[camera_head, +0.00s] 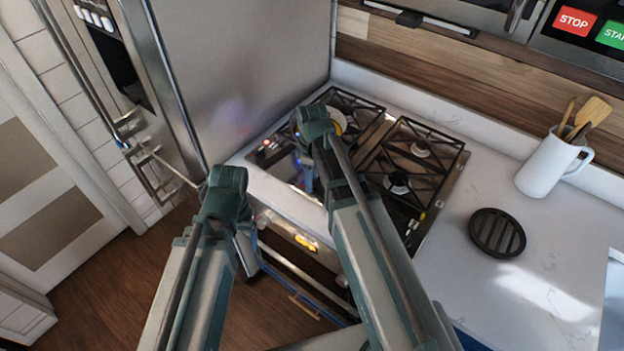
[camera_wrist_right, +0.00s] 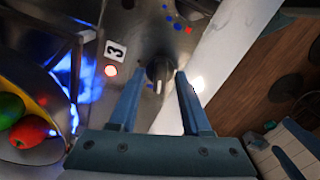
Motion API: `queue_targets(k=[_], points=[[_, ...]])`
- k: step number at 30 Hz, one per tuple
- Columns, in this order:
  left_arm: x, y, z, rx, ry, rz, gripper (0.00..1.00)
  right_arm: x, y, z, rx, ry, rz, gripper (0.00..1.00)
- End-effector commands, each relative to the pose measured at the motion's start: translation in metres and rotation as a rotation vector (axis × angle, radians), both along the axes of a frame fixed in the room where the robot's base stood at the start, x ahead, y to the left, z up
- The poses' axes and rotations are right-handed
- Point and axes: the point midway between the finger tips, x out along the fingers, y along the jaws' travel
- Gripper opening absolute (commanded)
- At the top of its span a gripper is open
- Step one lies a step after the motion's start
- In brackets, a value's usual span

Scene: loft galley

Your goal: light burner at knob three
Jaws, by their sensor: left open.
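In the right wrist view a dark round knob (camera_wrist_right: 159,72) with a white pointer mark sits on the metal panel. Next to it are a label reading 3 (camera_wrist_right: 115,50) and a glowing red lamp (camera_wrist_right: 110,71). My right gripper (camera_wrist_right: 160,77) has its blue fingers apart, one on each side of the knob; firm contact is not visible. In the head view the right gripper (camera_head: 305,175) is over the front of the stove (camera_head: 410,205), partly hidden by its arm. A blue-white glow (camera_wrist_right: 68,72) shows beside the panel. My left gripper (camera_head: 246,248) is open and empty before the oven front.
A yellow bowl (camera_wrist_right: 50,95) with red and green fruit is close to the right gripper. A white jug (camera_head: 548,165) with wooden utensils and a dark round trivet (camera_head: 497,232) stand on the counter at right. A tall steel fridge (camera_head: 235,70) rises left of the stove.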

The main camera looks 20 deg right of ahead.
Motion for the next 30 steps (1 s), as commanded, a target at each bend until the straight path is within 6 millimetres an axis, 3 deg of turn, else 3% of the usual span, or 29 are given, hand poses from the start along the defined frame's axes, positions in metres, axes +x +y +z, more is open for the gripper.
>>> queue_targets(k=[1,7,8,20,30], points=[[0.0000,0.0000,0.0001,0.000,0.000,0.000,0.82,0.0000,0.0000,0.0001,0.000,0.000,0.000,0.37],[0.0000,0.0000,0.0000,0.000,0.000,0.000,0.82,0.0000,0.0000,0.0000,0.000,0.000,0.000,0.01],[0.0000,0.0000,0.0000,0.000,0.000,0.000,0.82,0.0000,0.0000,0.0000,0.000,0.000,0.000,0.00],[0.0000,0.0000,0.0000,0.000,0.000,0.000,0.82,0.0001,-0.0001,0.0000,0.000,0.000,-0.022,0.00],[0.0000,0.0000,0.0000,0.000,0.000,0.000,0.82,0.0000,0.0000,0.0000,0.000,0.000,-0.233,0.00]])
